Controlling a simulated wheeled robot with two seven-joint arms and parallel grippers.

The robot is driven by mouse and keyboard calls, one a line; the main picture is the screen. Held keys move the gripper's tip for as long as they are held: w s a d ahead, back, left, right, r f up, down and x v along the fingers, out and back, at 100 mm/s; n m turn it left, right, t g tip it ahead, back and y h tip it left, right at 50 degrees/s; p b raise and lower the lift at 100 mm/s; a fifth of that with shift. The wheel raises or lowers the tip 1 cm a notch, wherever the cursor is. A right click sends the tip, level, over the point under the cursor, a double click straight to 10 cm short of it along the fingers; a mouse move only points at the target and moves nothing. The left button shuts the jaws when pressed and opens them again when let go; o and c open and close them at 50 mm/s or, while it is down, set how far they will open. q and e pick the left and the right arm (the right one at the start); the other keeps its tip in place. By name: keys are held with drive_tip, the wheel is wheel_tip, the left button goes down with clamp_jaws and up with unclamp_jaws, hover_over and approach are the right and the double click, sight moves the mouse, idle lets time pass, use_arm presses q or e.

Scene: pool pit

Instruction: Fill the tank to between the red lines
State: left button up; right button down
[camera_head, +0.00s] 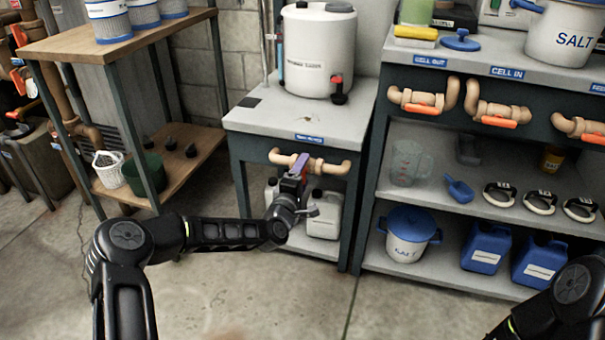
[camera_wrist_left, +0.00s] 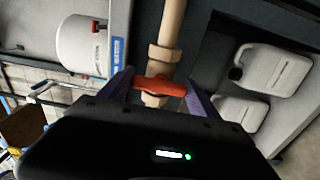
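The white tank (camera_head: 318,50) stands on a grey bench, with a red tap at its lower front. A thin upright tube with a blue part (camera_head: 280,47) is at its left; no red lines or water level can be made out. Below the bench top is a tan pipe (camera_head: 333,167) with an orange valve handle (camera_wrist_left: 160,86). My left gripper (camera_head: 300,166) is at this valve; it also shows in the left wrist view (camera_wrist_left: 160,85). Its purple fingers are spread, one near each end of the handle; contact is unclear. My right gripper is out of view.
White jugs (camera_head: 324,214) stand on the shelf below the valve. The right bench carries more orange-handled valves (camera_head: 420,105), with a jug, scoop and blue containers (camera_head: 487,248) beneath. A wooden shelf unit (camera_head: 110,45) stands left. The floor in front is clear.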

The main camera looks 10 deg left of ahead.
use_arm(q)
drive_tip(key=o, duration=0.4)
drive_tip(key=s, duration=0.2)
drive_tip(key=s+p, duration=0.1)
drive_tip(key=s, duration=0.2)
drive_tip(key=s+p, duration=0.1)
drive_tip(key=s, duration=0.1)
drive_tip(key=shift+s+a, duration=0.25)
drive_tip(key=shift+s, duration=0.15)
